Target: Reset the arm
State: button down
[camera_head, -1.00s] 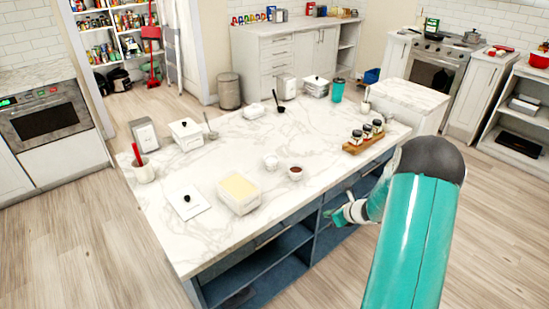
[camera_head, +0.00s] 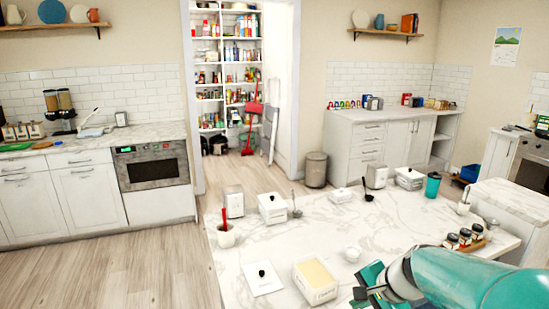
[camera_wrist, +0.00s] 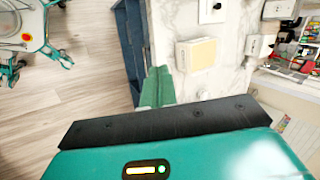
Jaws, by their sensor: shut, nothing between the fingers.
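My gripper (camera_head: 366,291) is at the lower right of the head view, at the end of my teal arm. It shows over the near part of the marble island (camera_head: 300,234), close to a butter dish (camera_head: 315,281). In the wrist view, the teal fingers of my gripper (camera_wrist: 157,88) are together with nothing between them, in front of the island's edge. My arm hides the island's near right part in the head view.
Wood floor (camera_head: 120,255) is clear at left. Blue shelving (camera_wrist: 130,45) lies under the island's edge.

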jog(key=s+a+r+n+h, duration=0.1)
jog(key=s+r+n+h, duration=0.1)
jog(key=s+n, duration=0.3)
jog(key=s+a+r+n+h, duration=0.2)
jog(key=s+r+n, duration=0.2)
jog(key=s, duration=0.7)
jog(key=n, duration=0.2)
jog(key=shift+s+r+n+t, duration=0.25)
jog(key=shift+r+n+t, duration=0.05)
jog(key=shift+r, duration=0.05)
